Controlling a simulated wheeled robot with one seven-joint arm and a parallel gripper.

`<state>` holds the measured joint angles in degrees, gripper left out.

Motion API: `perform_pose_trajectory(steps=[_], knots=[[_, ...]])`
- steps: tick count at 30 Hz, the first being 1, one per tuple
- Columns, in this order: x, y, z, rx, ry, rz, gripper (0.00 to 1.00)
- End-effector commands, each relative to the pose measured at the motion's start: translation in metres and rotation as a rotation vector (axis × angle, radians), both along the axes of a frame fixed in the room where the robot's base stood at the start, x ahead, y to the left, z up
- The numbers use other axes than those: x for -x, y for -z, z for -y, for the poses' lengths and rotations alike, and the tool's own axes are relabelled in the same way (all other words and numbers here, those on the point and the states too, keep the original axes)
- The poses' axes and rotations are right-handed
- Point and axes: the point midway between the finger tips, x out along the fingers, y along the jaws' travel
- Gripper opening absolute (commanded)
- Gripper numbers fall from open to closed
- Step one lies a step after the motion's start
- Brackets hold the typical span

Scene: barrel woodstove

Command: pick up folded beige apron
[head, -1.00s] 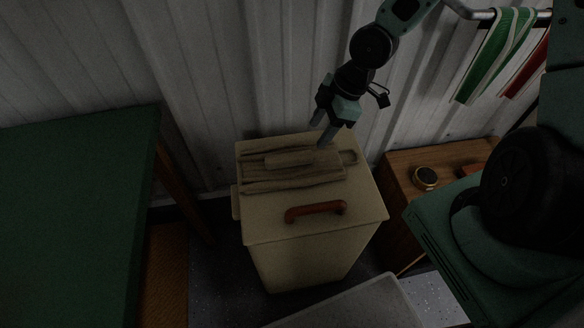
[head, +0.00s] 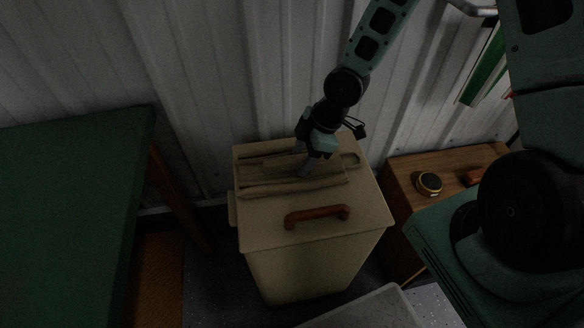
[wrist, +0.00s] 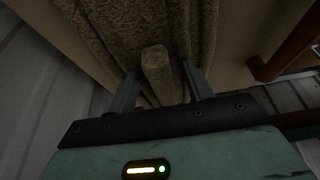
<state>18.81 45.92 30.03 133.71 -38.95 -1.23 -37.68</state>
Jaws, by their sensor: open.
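The folded beige apron (head: 270,184) lies flat on the lid of a cream bin (head: 300,270), behind the lid's red-brown handle (head: 317,213). In the wrist view the apron (wrist: 105,28) shows as rough brown folds with a raised narrow strip between the fingers. My gripper (wrist: 159,72) is open there, one finger on each side of that strip. I cannot tell whether the fingertips touch the cloth.
A corrugated wall (head: 200,70) stands close behind the bin. A green-topped table (head: 70,200) is at the left. A low wooden cabinet (head: 405,170) at the right holds a small round brass-coloured thing (head: 428,183). A pale tray-like edge (head: 375,310) shows in front.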

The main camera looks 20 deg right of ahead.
Motion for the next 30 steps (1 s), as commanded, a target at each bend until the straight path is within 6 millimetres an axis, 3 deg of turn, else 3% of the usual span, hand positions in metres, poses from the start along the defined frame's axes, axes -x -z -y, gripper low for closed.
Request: perform_pose_trajectory(steps=[2, 8, 19, 30], knots=[[0.000, 0.000, 0.000, 0.000, 0.000, 0.000, 0.51], [0.000, 0.000, 0.000, 0.000, 0.000, 0.000, 0.00], [0.000, -0.010, 0.000, -0.002, 0.002, 0.002, 0.00], [-0.001, -0.080, 0.001, -0.001, 0.002, 0.003, 0.00]])
